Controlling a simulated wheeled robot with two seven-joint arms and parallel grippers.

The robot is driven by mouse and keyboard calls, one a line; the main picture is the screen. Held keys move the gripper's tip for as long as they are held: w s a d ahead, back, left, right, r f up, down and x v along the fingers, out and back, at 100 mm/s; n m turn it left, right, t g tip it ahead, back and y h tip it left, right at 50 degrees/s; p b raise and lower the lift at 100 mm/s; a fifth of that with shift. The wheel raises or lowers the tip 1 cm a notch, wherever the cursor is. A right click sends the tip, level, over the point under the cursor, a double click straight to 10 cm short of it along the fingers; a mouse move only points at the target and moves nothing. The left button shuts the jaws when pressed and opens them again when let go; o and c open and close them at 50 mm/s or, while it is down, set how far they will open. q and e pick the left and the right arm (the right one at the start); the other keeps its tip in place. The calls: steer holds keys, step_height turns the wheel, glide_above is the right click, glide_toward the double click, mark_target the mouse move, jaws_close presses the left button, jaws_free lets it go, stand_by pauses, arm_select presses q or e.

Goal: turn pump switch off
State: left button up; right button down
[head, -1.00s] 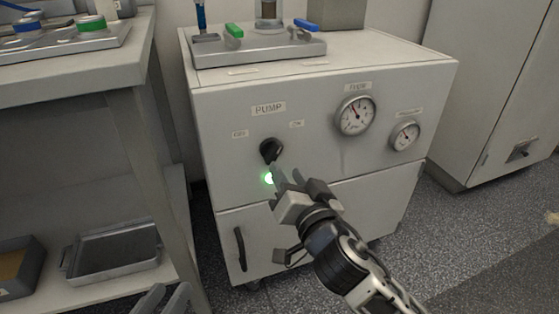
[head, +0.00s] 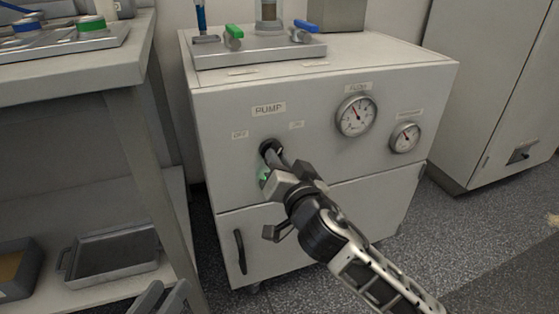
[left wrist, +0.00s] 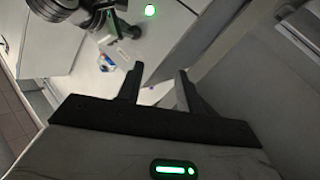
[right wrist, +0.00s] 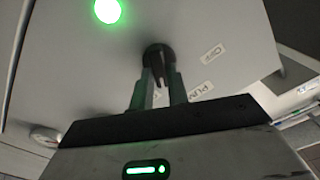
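The black pump switch (head: 270,147) is a round knob on the white cabinet front, under the PUMP label (head: 268,109). The OFF label (head: 239,134) is to its left and the ON label (head: 296,125) to its right. A green lamp (right wrist: 107,11) is lit below the knob; in the head view my right gripper partly covers it. My right gripper (head: 275,163) is at the knob; in the right wrist view its fingers (right wrist: 160,80) stand apart on either side of the knob's grip (right wrist: 159,58). Firm contact cannot be told. My left gripper (head: 163,297) is open, empty and low.
Two round gauges (head: 356,116) (head: 405,137) are on the cabinet front to the right. A door handle (head: 239,251) is below. A workbench (head: 95,75) with a grey tray (head: 115,250) on its lower shelf stands at left. The floor at right is clear.

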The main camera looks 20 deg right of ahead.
arm_select(q)
steer(key=shift+f, duration=0.1)
arm_select(e)
steer(key=shift+n, duration=0.3)
arm_select(q)
steer(key=shift+s+a+f+m+g+y+p, duration=0.1)
steer(key=shift+a+f+m+g+y+p, duration=0.4)
steer(key=shift+p, duration=0.95)
steer(key=shift+s+a+f+m+g+y+p, duration=0.1)
steer(key=shift+a+f+m+g+y+p, duration=0.4)
steer(key=shift+p, duration=0.95)
arm_select(e)
steer(key=shift+a+n, duration=0.15)
steer(key=shift+n, duration=5.65)
arm_select(q)
steer(key=shift+d, duration=0.2)
steer(key=shift+f, duration=0.1)
arm_select(e)
steer(key=c, duration=1.4)
jaws_free()
steer(key=shift+o, duration=0.2)
